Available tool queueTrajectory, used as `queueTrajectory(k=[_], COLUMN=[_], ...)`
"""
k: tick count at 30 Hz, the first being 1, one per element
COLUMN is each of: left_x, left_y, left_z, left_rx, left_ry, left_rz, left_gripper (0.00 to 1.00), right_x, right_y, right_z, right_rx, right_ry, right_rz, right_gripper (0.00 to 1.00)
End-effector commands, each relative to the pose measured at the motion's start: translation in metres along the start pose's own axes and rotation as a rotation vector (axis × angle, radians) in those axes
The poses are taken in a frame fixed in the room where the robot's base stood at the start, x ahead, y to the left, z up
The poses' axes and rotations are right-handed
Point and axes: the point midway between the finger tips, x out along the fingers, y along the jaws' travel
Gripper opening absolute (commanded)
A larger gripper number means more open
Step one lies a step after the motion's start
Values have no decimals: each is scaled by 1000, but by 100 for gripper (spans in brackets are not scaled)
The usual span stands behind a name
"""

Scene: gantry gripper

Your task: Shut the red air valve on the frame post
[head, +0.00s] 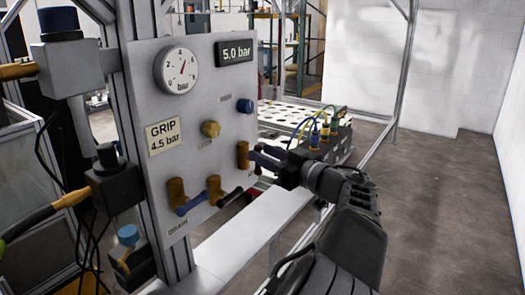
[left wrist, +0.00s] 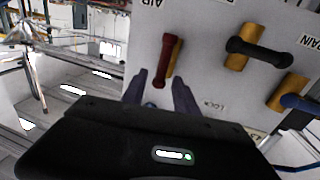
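The red air valve lever (left wrist: 167,60) is on the grey panel (left wrist: 208,60) under the printed word AIR in the left wrist view. It stands out from a brass body and points toward my left gripper (left wrist: 160,92). The gripper is open, with one finger on each side of the lever's near end. I cannot tell if either finger touches it. In the head view my left gripper (head: 263,159) is at the panel's right edge, beside the brass valve body (head: 243,155). The gripper mostly hides the red handle there. My right gripper is not in view.
A black-handled valve (head: 215,191) and a blue-handled drain valve (head: 178,197) sit left of the air valve. A brass knob (head: 211,129), blue button (head: 245,106), pressure gauge (head: 176,70) and 5.0 bar display (head: 234,51) are above. A pale beam (head: 255,230) runs below.

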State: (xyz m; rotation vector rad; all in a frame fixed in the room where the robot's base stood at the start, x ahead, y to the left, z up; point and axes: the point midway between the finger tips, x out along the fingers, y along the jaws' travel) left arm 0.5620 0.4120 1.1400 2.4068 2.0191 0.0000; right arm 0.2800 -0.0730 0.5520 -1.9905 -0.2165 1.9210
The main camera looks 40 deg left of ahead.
Motion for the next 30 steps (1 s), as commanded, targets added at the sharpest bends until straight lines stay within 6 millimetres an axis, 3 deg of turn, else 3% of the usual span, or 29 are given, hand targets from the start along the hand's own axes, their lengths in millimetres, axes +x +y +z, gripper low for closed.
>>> queueTrajectory(k=[3, 12, 24, 30], left_x=[9, 11, 11, 11], left_y=[0, 0, 0, 0], left_z=[0, 0, 0, 0], left_rx=[0, 0, 0, 0], left_ry=[0, 0, 0, 0], left_rz=[-1, 1, 0, 0], left_gripper=[35, 35, 2, 0], right_x=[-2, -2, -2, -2], right_y=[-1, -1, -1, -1], right_z=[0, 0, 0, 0], right_rx=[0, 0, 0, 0], right_ry=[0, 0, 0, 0], right_rz=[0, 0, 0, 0], right_gripper=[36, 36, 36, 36])
